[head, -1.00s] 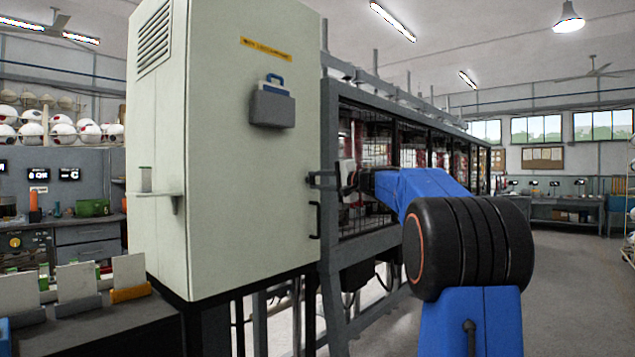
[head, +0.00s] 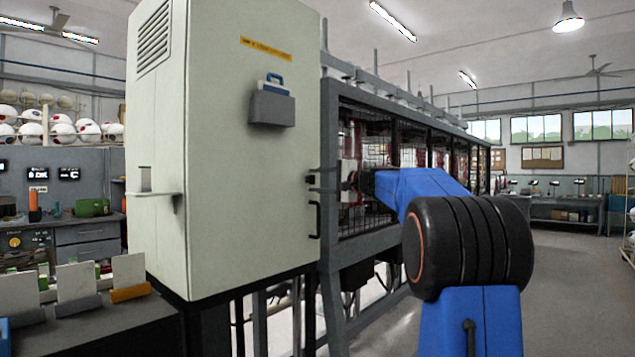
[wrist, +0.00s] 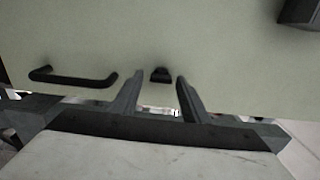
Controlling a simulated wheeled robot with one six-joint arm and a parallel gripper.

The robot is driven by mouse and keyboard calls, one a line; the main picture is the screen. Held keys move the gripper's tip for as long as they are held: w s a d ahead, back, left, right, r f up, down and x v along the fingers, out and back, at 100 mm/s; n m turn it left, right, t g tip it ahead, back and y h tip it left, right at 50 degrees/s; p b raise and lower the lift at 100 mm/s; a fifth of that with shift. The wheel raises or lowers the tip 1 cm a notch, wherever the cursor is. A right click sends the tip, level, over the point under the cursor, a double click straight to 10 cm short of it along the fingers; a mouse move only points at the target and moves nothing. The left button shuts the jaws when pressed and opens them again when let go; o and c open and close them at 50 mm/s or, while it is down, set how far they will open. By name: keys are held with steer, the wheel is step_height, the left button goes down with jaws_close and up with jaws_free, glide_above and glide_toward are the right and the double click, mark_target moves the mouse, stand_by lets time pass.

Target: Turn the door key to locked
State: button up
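The door key (wrist: 160,74) is a small black piece on the pale door of the cabinet (head: 255,190). In the wrist view it sits between the lines of my two fingers, just beyond their tips. My gripper (wrist: 156,82) is open, with a clear gap on each side of the key. In the head view my gripper (head: 314,180) reaches the door's right edge from the right, above the black door handle (head: 316,220). The handle also shows at left in the wrist view (wrist: 72,78). I cannot make out the key itself in the head view.
A grey pocket (head: 272,108) is fixed to the door, with a blue-topped item in it. A caged machine frame (head: 385,150) runs behind my arm. A bench with upright plates (head: 78,282) stands at lower left. The floor on the right is open.

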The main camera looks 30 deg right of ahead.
steer(key=shift+s, duration=0.1)
steer(key=v, duration=1.7)
steer(key=shift+s, duration=0.1)
